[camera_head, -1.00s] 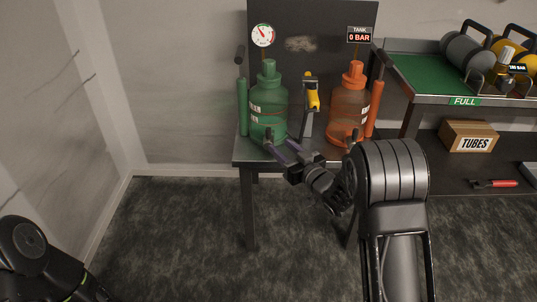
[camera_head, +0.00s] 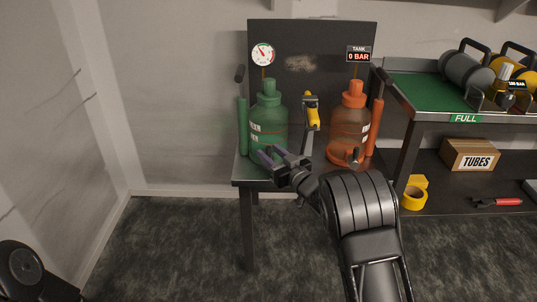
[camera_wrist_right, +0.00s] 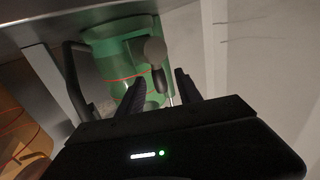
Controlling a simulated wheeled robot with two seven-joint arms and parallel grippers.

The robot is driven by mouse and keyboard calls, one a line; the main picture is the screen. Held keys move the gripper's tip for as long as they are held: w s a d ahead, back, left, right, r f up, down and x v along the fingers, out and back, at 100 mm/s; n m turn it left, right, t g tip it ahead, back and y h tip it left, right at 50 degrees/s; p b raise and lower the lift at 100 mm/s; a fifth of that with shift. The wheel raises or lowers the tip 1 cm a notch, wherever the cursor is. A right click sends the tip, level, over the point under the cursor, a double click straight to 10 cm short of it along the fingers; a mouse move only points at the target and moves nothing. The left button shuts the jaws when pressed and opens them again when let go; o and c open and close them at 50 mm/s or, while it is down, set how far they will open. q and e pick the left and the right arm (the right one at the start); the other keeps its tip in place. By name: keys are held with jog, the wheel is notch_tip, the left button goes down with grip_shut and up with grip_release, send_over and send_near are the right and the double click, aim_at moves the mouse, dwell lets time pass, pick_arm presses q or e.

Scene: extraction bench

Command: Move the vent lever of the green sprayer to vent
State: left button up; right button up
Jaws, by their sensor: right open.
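The green sprayer (camera_head: 268,115) stands upright at the left of the dark bench, its pump handle (camera_head: 242,115) at its left side. My right gripper (camera_head: 272,154) is open at the front of its lower body. In the right wrist view a lever with a round grey knob (camera_wrist_right: 155,50) stands in front of the green sprayer (camera_wrist_right: 112,62). The lever's rod appears between the open fingers of my right gripper (camera_wrist_right: 160,85); I cannot tell whether they touch it. In the head view my gripper hides this lever. Only part of my left arm shows, at the bottom left.
An orange sprayer (camera_head: 350,125) with its own lever (camera_head: 353,158) stands close on the right. A yellow-handled tool (camera_head: 312,112) is between the sprayers. A gauge (camera_head: 263,54) and a 0 BAR display (camera_head: 358,54) are at the back panel. A shelf (camera_head: 455,118) is further right.

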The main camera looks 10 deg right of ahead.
jog(key=shift+w+a, duration=0.25)
jog(key=shift+w, duration=0.45)
grip_shut()
